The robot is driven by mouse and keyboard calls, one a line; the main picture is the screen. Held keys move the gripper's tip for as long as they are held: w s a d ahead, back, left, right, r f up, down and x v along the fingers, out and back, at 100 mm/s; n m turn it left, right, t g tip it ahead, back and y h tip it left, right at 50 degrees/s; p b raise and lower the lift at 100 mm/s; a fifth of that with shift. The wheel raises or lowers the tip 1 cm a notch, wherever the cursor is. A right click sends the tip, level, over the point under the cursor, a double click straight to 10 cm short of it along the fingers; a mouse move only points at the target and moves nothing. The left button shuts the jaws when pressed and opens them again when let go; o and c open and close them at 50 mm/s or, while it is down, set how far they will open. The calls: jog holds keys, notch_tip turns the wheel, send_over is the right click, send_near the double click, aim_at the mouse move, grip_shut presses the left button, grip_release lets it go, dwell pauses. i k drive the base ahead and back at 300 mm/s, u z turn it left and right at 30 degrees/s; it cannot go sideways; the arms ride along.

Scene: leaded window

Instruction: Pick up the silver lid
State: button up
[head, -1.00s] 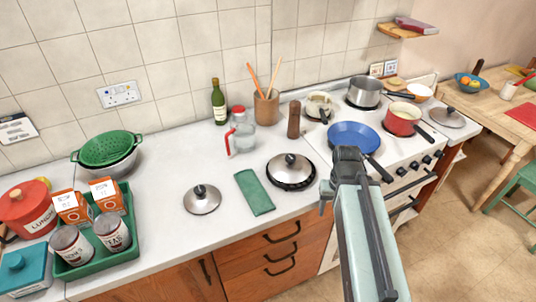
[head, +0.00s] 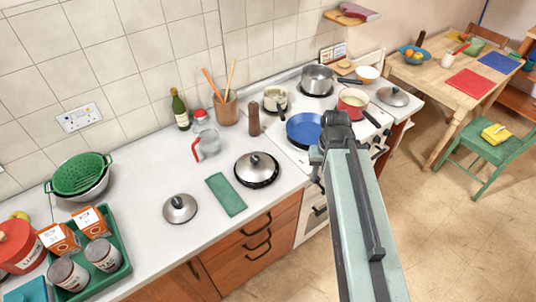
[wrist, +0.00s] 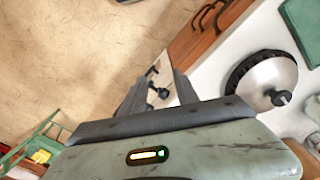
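Three silver lids with black knobs show in the head view. One lid (head: 180,209) lies on the counter left of the green cloth. Another silver lid (head: 257,169) sits on a dark round pan right of the cloth, and it appears also in the wrist view (wrist: 268,76). A third lid (head: 393,97) lies right of the stove. I cannot tell which one the task means. My gripper (head: 335,120) is in front of the stove, right of the lid on the pan and apart from it. In the wrist view its fingers (wrist: 163,78) are spread with nothing between them.
A green cloth (head: 226,194) lies between the two nearer lids. A green tray (head: 118,270) with cans and boxes stands at the left. A blue pan (head: 303,129), saucepan (head: 318,78) and red pot (head: 352,103) are on the stove. Open floor (head: 440,220) lies at the right.

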aim_at(253, 166)
jog(key=z, duration=1.85)
jog(key=k, duration=1.55)
jog(key=u, duration=1.15)
jog(key=i, duration=1.05)
jog(key=z, duration=0.05)
